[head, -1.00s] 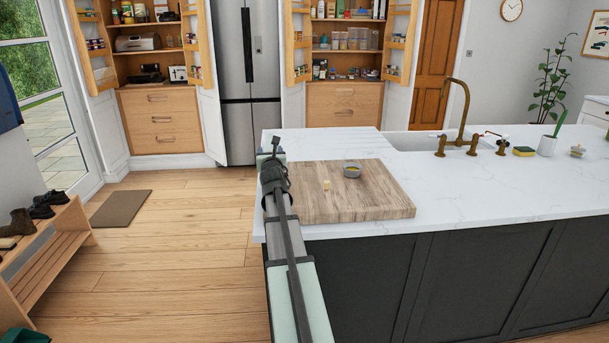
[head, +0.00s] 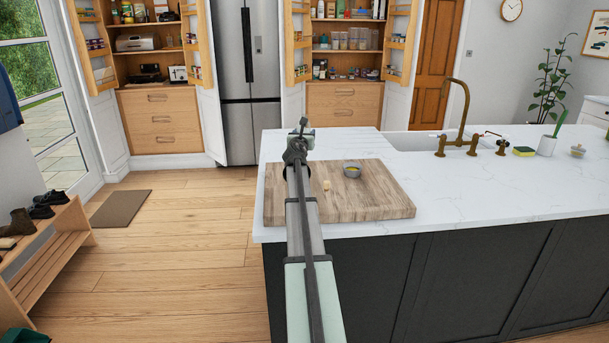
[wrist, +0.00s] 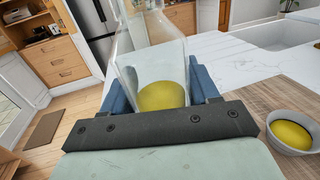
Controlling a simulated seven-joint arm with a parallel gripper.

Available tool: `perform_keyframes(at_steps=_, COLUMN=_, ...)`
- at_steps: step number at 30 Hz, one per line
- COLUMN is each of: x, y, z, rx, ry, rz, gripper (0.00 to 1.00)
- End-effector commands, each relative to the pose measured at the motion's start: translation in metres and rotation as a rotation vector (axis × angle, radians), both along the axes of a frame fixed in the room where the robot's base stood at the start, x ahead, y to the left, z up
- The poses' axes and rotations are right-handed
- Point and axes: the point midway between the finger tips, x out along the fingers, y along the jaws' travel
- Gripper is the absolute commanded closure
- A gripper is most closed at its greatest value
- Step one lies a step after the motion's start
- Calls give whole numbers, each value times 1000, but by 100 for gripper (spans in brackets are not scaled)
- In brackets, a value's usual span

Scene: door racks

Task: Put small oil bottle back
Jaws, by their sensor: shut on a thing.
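A clear glass bottle with a little yellow oil in its bottom (wrist: 162,96) is between the blue fingers of my gripper (wrist: 163,78). The gripper is shut on it in the wrist view; the bottle's top runs out of that frame. In the head view my gripper (head: 299,140) is above the back left part of the wooden board (head: 350,208), and the bottle cannot be made out there.
The white worktop (head: 480,190) is largely clear. A brass tap (head: 460,110) rises beside the sink. The right cupboard's shelves (head: 345,50) hold bottles and jars.

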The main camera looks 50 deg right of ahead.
Motion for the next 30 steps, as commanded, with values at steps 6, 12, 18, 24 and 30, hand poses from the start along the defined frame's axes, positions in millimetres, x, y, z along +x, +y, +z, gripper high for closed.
perform_keyframes(at_steps=6, x=-5, y=-1, z=-14, rx=1, ry=2, rz=-23, gripper=83)
perform_keyframes(at_steps=12, x=-5, y=-1, z=-44, rx=1, ry=2, rz=-22, gripper=83)
perform_keyframes(at_steps=18, x=-4, y=-1, z=-59, rx=0, ry=1, rz=-22, gripper=83)
perform_keyframes(at_steps=24, x=-5, y=-1, z=-77, rx=1, ry=3, rz=-22, gripper=83)
perform_keyframes(at_steps=30, x=-5, y=-1, z=-97, rx=1, ry=2, rz=-22, gripper=83)
